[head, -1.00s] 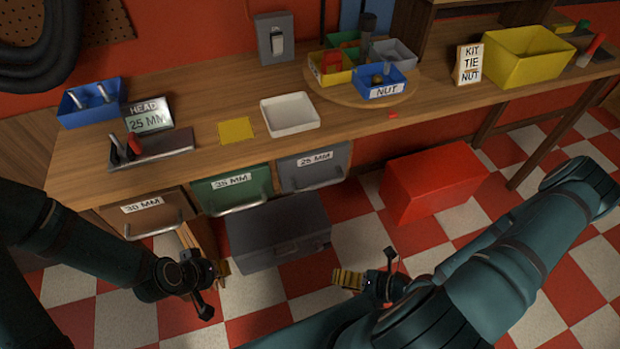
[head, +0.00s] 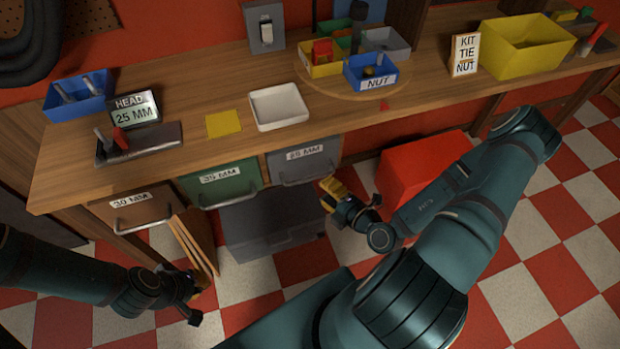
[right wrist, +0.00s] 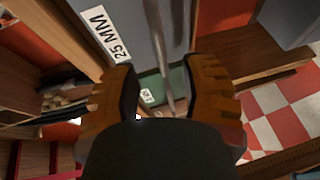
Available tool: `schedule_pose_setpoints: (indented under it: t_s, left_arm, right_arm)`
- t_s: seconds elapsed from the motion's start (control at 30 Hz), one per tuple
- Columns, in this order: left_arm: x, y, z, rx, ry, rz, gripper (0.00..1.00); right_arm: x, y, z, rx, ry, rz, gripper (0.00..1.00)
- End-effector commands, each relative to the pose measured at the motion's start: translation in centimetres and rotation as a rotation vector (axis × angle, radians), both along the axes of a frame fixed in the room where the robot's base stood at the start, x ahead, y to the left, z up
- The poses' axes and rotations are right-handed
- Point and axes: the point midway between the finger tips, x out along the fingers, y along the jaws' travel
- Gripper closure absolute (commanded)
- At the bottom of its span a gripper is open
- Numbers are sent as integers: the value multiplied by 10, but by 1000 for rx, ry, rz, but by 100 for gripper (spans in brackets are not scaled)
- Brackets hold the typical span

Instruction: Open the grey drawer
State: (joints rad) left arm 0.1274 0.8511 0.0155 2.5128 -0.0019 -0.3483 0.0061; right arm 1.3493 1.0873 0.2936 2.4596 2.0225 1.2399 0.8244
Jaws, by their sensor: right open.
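The grey drawer (head: 301,163) with the 25 MM label and a bar handle is under the bench, right of the green drawer. Its front looks shut, in line with the green one. In the right wrist view, the drawer front (right wrist: 135,32) and its metal handle (right wrist: 165,35) show up close. My right gripper (head: 328,188) is just in front of and below the drawer's right end. Its fingers (right wrist: 165,75) are open, with the handle lined up across the gap; I cannot tell whether they touch it. My left gripper (head: 198,282) hangs low at the left; its fingers are unclear.
The green 35 MM drawer (head: 222,183) and brown 30 MM drawer (head: 130,207) are to the left. A dark grey case (head: 265,235) stands on the floor below. A red box (head: 415,165) is close right of my right gripper. The wooden bench (head: 200,150) overhangs the drawers.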

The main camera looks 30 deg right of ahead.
Motion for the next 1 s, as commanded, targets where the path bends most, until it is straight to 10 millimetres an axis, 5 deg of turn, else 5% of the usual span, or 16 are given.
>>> schedule_pose_setpoints:
  t_s: [0.33,0.8,0.83,0.93,1.0]
  left_arm:
    - [1,0,-9,0,-2,0,100]
    - [2,0,-10,1,-4,0,100]
    - [2,0,-10,1,-4,0,100]
    - [1,0,-10,1,-4,0,100]
    - [1,0,-10,1,-4,0,100]
  right_arm:
    - [55,10,-11,-2,0,2,57]
    - [66,11,-12,-1,1,1,57]
    - [66,11,-12,-1,1,1,61]
    - [66,11,-12,-1,1,1,96]
    - [66,11,-12,-1,1,1,100]
